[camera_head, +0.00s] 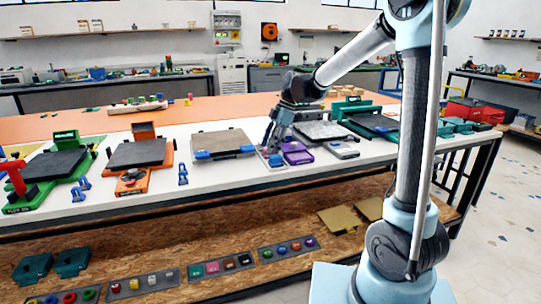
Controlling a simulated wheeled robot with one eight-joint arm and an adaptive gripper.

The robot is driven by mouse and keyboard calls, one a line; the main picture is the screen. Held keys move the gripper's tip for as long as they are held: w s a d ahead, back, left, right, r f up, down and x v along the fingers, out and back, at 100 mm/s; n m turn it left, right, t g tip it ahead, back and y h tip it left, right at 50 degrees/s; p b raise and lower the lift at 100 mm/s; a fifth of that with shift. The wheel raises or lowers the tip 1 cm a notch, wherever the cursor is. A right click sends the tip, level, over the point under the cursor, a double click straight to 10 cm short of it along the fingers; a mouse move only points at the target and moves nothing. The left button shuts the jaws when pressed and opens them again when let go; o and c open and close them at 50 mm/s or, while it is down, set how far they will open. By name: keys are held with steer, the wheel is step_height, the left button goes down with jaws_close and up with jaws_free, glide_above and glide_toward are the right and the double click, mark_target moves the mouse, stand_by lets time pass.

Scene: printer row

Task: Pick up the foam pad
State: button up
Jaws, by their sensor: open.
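My gripper (272,145) hangs at the end of my arm over the front part of the white table (225,178), with its fingers pointing down. It is open. Just right of the fingers is a purple block-like thing (297,153). A small flat grey piece (342,150) lies farther right, apart from the gripper. I cannot tell for certain which piece is the foam pad. My gripper partly hides what lies behind it, and whether its fingertips touch anything is too small to tell.
Printers with flat beds stand along the table: green (58,163), orange (137,152), grey-and-blue (222,143) and more to the right. Small blue clips (183,174) lie between them. A lower wooden shelf (200,265) holds trays of small coloured parts. Floor at right is clear.

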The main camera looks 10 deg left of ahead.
steer(key=shift+s+a+f, duration=0.1)
steer(key=shift+f, duration=0.15)
steer(key=c, duration=1)
steer(key=shift+o, duration=0.2)
steer(key=shift+r, duration=0.1)
step_height(320, 180, up, 10)
steer(key=shift+c, duration=0.4)
